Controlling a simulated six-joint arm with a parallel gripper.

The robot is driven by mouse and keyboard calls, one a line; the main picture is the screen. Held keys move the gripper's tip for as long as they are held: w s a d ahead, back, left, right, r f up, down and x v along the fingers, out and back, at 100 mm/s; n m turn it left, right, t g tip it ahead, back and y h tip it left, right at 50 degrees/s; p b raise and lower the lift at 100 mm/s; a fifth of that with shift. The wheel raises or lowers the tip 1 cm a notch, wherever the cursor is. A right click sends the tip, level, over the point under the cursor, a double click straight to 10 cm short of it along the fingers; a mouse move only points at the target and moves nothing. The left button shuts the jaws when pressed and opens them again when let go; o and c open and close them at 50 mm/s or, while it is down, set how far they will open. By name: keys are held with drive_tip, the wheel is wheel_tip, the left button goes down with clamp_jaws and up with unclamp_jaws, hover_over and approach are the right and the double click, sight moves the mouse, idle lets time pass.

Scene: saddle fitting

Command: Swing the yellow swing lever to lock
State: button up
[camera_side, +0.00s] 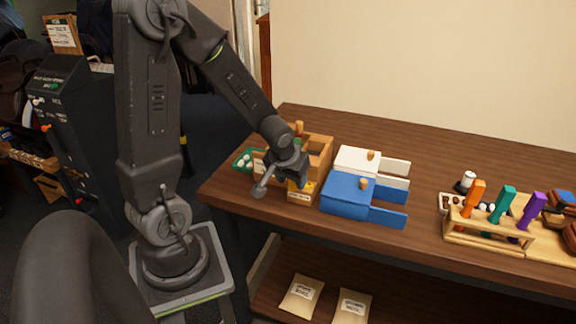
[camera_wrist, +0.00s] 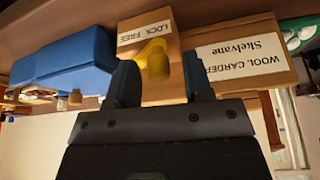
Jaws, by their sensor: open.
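The yellow swing lever (camera_wrist: 155,60) shows in the wrist view on the front of a light wooden block with a "LOCK FREE" label (camera_wrist: 145,31), which appears upside down. In the side view the lever (camera_side: 308,187) is a small yellow patch beside my gripper, partly hidden. My gripper (camera_wrist: 158,66) is open, with one dark finger on each side of the lever's knob in the wrist view. Whether either finger touches it I cannot tell. In the side view my gripper (camera_side: 297,178) is low at the front of the wooden carder box (camera_side: 320,146).
A label reading "WOOL CARDER Skelvane" (camera_wrist: 240,60) is beside the lever block. A blue box (camera_side: 346,195) and a white box (camera_side: 356,160) stand just right. A rack with coloured handles (camera_side: 488,235) is farther right. The table's front edge is close.

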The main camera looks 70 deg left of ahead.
drive_tip(key=v, duration=1.3)
drive_tip(key=shift+d+r, duration=0.1)
drive_tip(key=shift+r, duration=0.05)
drive_tip(key=w+a+n+g+h, duration=0.3)
drive_tip(key=w+n, duration=0.1)
wheel_tip(320, 180, down, 13)
drive_tip(key=shift+r, duration=0.1)
idle(0.3)
